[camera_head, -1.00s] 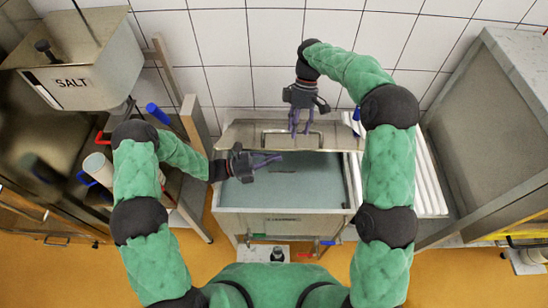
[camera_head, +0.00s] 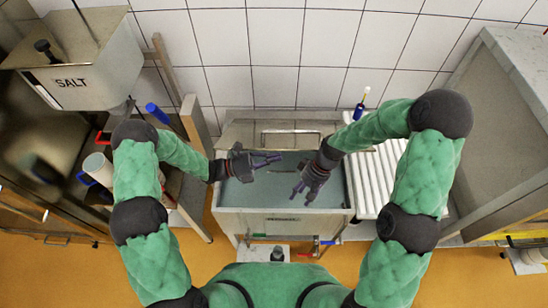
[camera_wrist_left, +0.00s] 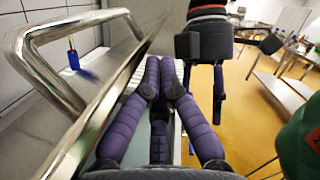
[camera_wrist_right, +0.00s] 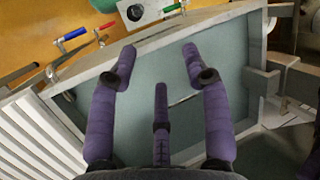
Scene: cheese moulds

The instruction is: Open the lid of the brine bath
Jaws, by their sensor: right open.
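The brine bath (camera_head: 240,222) is a metal tank with pale blue-green liquid in its open top. Its metal lid (camera_head: 240,133) is raised along the back side by the tiled wall, with a bar handle (camera_head: 291,131). In the left wrist view the handle (camera_wrist_left: 75,21) and lid edge are close on the left. My left gripper (camera_head: 280,157) is over the bath, just in front of the lid, with its fingers together and nothing visible in them. My right gripper (camera_head: 308,197) is open and empty over the bath's right half; the liquid shows below its fingers (camera_wrist_right: 158,53).
A white ribbed surface (camera_head: 375,185) lies right of the bath, with a blue-handled item (camera_head: 360,107) behind it. A salt hopper (camera_head: 85,70) stands at upper left. Red and blue valve handles (camera_wrist_right: 73,34) are on the bath's front.

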